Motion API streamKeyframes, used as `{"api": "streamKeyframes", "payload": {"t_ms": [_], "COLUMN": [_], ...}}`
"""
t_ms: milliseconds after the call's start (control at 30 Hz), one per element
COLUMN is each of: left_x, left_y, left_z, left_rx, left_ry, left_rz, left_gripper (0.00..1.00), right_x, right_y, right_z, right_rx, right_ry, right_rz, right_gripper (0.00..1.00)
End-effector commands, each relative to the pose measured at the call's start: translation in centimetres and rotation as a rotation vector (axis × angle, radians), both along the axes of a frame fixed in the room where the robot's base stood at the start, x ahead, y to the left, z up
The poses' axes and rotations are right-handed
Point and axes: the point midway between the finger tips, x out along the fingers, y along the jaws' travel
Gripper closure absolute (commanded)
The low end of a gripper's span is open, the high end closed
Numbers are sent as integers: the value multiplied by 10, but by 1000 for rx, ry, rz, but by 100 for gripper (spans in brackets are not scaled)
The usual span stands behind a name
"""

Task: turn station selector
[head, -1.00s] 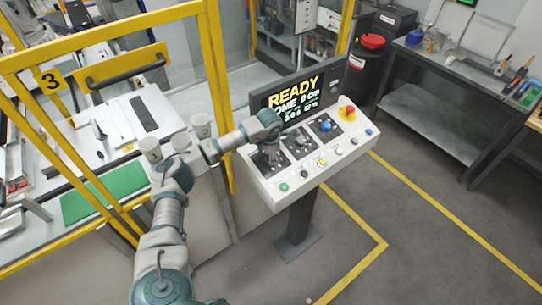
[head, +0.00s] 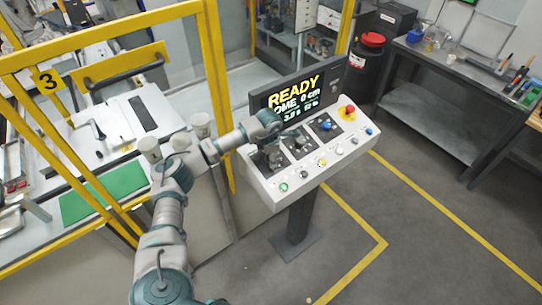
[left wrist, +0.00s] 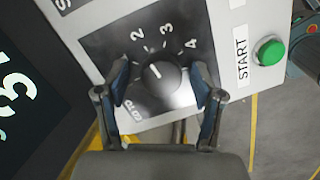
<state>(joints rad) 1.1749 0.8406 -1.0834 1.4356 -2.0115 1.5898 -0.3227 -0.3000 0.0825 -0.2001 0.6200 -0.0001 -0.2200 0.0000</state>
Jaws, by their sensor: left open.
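The station selector (left wrist: 155,75) is a round dark knob with a white pointer line on a black plate marked 2, 3, 4 and further lettering. In the left wrist view the line points up and left, between the lettering and the 2, though the exact setting is hard to tell. My left gripper (left wrist: 160,92) is open, with one finger on each side of the knob; I cannot tell whether either finger touches it. In the head view my left gripper (head: 270,157) is over the left part of the white control panel (head: 325,160) and hides the selector. My right gripper is not in view.
The display (head: 296,95) reads READY. A green START button (left wrist: 270,52) is close to the selector. A red emergency button (head: 347,111) and other knobs and buttons are on the panel. A yellow guard frame (head: 215,90) stands beside my left arm.

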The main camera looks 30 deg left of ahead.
Motion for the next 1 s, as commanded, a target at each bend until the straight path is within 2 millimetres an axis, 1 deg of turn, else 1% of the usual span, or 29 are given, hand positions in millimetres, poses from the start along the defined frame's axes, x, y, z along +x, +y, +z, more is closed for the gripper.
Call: {"api": "streamKeyframes", "payload": {"t_ms": [67, 167, 267, 500, 633, 800, 1000], "left_x": [0, -1, -3, -13, -16, -19, -19], "left_y": [0, -1, -2, -5, -7, -7, -7], "left_z": [2, 12, 30, 82, 103, 114, 115], "left_rx": [0, -1, -2, -1, -1, -1, -2], "left_ry": [-1, -4, -6, -3, -1, 1, 2], "left_rz": [0, 1, 0, 0, 0, 0, 0], "left_gripper": [32, 32, 32, 32, 32, 32, 32], "right_x": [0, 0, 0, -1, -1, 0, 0], "right_y": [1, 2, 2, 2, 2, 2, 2], "right_z": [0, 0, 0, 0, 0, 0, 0], "right_rx": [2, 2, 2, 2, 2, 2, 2], "right_ry": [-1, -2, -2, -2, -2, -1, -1], "right_rz": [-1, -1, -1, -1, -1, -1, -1], "right_gripper": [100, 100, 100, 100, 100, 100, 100]}}
